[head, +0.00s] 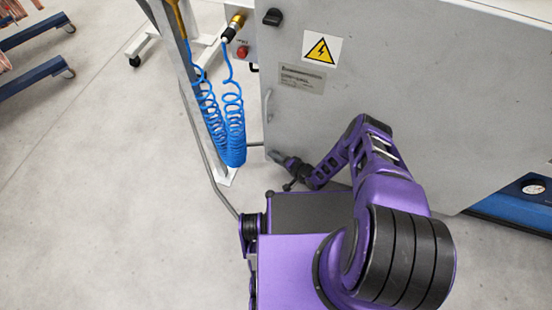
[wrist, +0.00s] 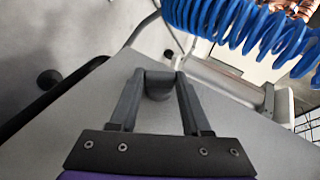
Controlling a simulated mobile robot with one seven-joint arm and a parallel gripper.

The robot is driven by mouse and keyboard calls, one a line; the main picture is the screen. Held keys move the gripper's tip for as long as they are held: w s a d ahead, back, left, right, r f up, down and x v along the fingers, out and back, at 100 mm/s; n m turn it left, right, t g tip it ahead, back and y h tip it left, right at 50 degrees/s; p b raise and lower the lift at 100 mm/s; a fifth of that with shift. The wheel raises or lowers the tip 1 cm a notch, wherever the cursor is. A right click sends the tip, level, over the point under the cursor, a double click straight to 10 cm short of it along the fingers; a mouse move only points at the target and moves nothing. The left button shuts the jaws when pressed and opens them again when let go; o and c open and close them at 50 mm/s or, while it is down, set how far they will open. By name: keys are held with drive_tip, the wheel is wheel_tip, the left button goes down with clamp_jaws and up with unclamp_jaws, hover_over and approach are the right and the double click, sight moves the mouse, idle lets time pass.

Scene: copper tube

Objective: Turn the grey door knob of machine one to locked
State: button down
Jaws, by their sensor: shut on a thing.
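In the wrist view, my gripper (wrist: 160,76) has its two grey fingers closed on the sides of a small grey knob (wrist: 159,91). The knob sits on a flat grey machine panel (wrist: 245,145). In the head view, my gripper (head: 284,160) is low at the left edge of the large grey machine door (head: 400,95). The knob cannot be made out there. Any locked or unlocked mark near the knob is not visible.
Blue coiled hose (head: 233,125) hangs just left of the door; it also shows in the wrist view (wrist: 245,25). A grey metal post (head: 190,80) stands beside it.

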drive_tip(key=shift+r, duration=0.1)
drive_tip(key=shift+a+r+n+g+h+p, duration=0.1)
drive_tip(key=shift+r+n+g+h+p, duration=0.1)
drive_tip(key=shift+g+h+p, duration=0.3)
drive_tip(key=shift+a+r+n+g+h+p, duration=0.1)
drive_tip(key=shift+n+g+h+p, duration=0.2)
drive_tip(key=shift+h, duration=0.4)
drive_tip(key=h, duration=0.1)
drive_tip(key=g+h+p, duration=0.1)
drive_tip(key=shift+w+a+n+h, duration=0.1)
drive_tip(key=shift+a+n+h, duration=0.15)
drive_tip(key=shift+n+h, duration=0.05)
drive_tip(key=h, duration=0.1)
drive_tip(key=g+h+b, duration=0.1)
drive_tip(key=h, duration=0.1)
drive_tip(key=shift+w+a+f+n, duration=0.1)
drive_tip(key=shift+a+f+n, duration=0.05)
drive_tip(key=shift+a+n, duration=0.15)
drive_tip(key=shift+g+h+b, duration=0.5)
drive_tip(key=shift+h+b, duration=0.2)
drive_tip(key=shift+h, duration=0.5)
drive_tip(key=shift+c, duration=1.8)
unclamp_jaws()
drive_tip(key=shift+d, duration=0.1)
